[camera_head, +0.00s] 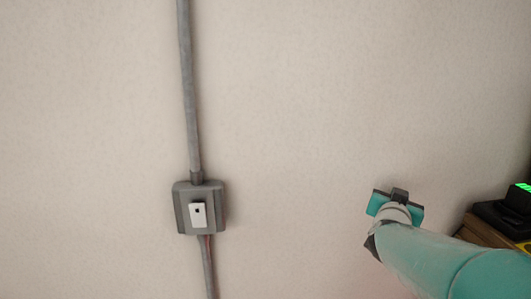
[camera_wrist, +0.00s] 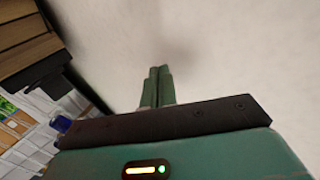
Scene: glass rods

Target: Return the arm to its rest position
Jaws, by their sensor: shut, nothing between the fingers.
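My gripper (camera_wrist: 159,72) shows in the wrist view with its two green fingers together, shut and empty, pointing at a pale wall. In the head view my teal arm reaches in from the lower right. Its end, with the teal and dark wrist part (camera_head: 396,203), is in front of the pale wall, right of a grey wall box. The fingers cannot be made out in the head view. No glass rods can be made out in either view.
A grey switch box (camera_head: 181,209) with a pipe (camera_head: 187,90) is on the wall, left of my arm. A black device (camera_head: 497,216) with green lights sits on a wooden surface (camera_head: 478,234) at the right edge. Wooden shelving (camera_wrist: 22,35) shows at upper left in the wrist view.

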